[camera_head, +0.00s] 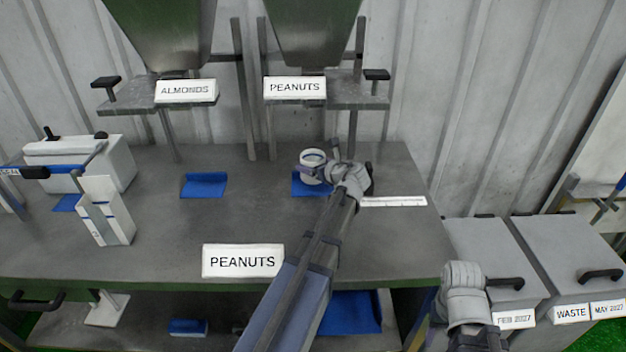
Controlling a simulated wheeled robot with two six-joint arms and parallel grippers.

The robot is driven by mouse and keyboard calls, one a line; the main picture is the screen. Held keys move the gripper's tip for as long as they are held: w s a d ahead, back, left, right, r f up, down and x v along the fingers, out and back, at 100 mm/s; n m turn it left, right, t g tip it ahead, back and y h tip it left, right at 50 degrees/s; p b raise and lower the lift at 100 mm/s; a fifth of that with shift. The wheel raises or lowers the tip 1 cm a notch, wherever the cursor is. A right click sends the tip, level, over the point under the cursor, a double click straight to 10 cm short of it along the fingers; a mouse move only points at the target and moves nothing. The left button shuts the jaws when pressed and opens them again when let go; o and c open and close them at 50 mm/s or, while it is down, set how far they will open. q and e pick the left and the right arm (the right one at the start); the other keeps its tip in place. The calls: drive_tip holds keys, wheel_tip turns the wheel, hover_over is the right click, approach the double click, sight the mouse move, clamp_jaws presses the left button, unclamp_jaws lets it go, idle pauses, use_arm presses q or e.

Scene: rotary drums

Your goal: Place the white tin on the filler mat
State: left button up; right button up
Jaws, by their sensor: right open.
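The white tin (312,157), a small round open-topped container, is at the back middle of the bench below the peanuts hopper. It is at a blue mat (308,190), which is partly hidden by the tin and my gripper. The tin looks upright on the mat, but I cannot tell whether it touches it. The fingers are small and partly overlap the tin.
Another blue mat (204,185) lies below the almonds hopper (165,35). A white machine (95,160) and a white-and-blue carton (106,215) stand at left. A PEANUTS sign (243,261) is at the front edge. Grey lidded bins (560,255) stand at right. The bench's middle left is clear.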

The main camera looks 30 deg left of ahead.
use_arm(q)
drive_tip(key=shift+f+b, duration=1.8)
drive_tip(key=shift+b, duration=0.05)
drive_tip(key=shift+f, duration=0.1)
drive_tip(key=shift+f, duration=0.15)
drive_tip(key=o, duration=1.2)
drive_tip(key=shift+r, duration=0.2)
drive_tip(key=shift+s+d+r, duration=0.1)
drive_tip(key=shift+r, duration=0.15)
drive_tip(key=shift+p+v, duration=2.3)
drive_tip(key=shift+v, duration=3.55)
